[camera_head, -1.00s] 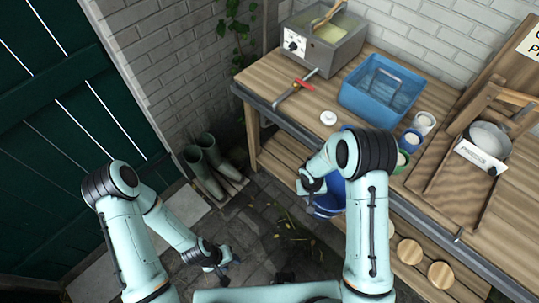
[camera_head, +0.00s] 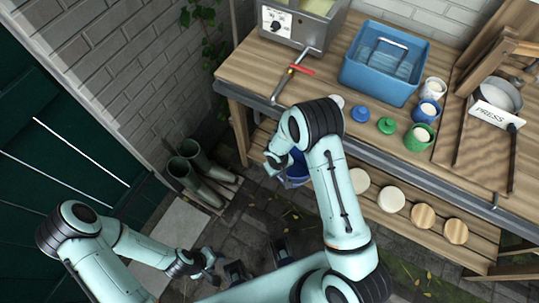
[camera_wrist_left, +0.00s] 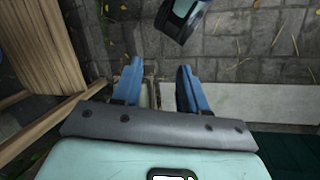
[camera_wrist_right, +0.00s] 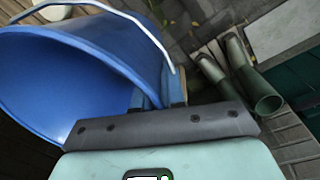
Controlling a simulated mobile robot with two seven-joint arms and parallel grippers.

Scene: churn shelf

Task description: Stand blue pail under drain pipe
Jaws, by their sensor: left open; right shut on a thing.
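The blue pail (camera_head: 295,176) hangs in front of the bench edge, mostly hidden by my right arm in the head view. The drain pipe (camera_head: 289,78), with a red lever, runs from the grey vat (camera_head: 312,30) towards the bench's front edge. The pail is below and apart from it. My left gripper (camera_head: 206,264) is open and empty over the paving (camera_wrist_left: 157,80).
On top are a blue basin (camera_head: 385,65), small cups, lids and a press (camera_head: 497,97). Green boots (camera_head: 195,175) stand left of the bench by the brick wall. Paving between them is clear.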

